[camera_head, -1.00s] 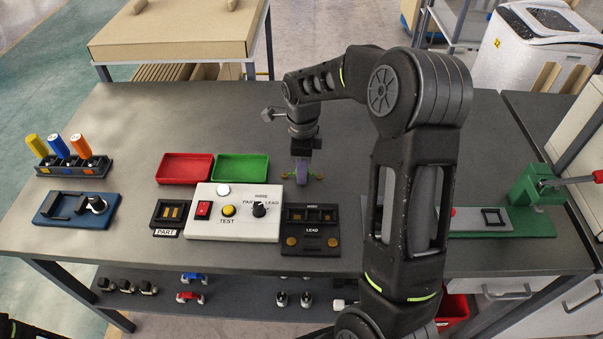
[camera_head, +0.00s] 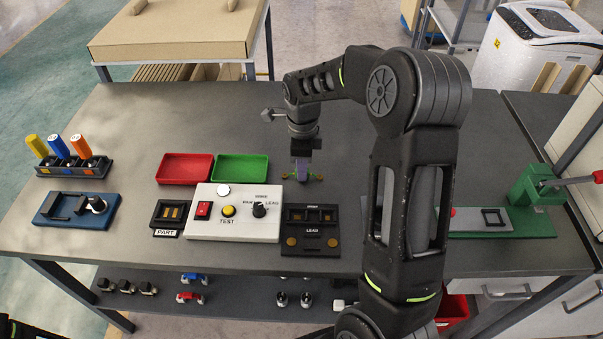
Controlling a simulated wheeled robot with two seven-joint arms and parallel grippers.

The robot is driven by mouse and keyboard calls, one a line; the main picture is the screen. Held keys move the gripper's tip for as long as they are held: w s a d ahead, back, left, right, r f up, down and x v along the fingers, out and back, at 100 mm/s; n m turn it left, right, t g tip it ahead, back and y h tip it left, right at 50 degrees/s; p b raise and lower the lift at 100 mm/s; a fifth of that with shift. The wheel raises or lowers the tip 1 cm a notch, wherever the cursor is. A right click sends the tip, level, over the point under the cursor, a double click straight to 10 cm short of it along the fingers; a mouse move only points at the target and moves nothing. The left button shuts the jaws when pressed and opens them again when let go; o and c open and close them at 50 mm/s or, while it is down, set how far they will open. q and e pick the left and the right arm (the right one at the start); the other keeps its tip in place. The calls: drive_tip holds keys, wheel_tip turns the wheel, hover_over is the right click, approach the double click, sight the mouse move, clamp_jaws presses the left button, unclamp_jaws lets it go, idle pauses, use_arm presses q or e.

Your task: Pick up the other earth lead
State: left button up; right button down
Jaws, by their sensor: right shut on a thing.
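A small earth lead (camera_head: 314,178) with green and yellowish ends is on or just above the grey bench, right of the green tray. My right gripper (camera_head: 302,171) points down onto it, with a narrow purple part between the lead's two ends. The gripper is shut on the lead. Its middle is hidden by the gripper, and I cannot tell whether it is clear of the bench.
A white tester (camera_head: 238,228) stands between the PART fixture (camera_head: 167,232) and the black LEAD fixture (camera_head: 310,253). Behind it are a red tray (camera_head: 185,156) and a green tray (camera_head: 241,156). A green press (camera_head: 535,187) stands at right. The back left bench is clear.

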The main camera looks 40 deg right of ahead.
drive_tip(key=shift+r, duration=0.1)
drive_tip(key=shift+r+p, duration=2.4)
drive_tip(key=shift+r, duration=0.8)
drive_tip(key=shift+f, duration=0.15)
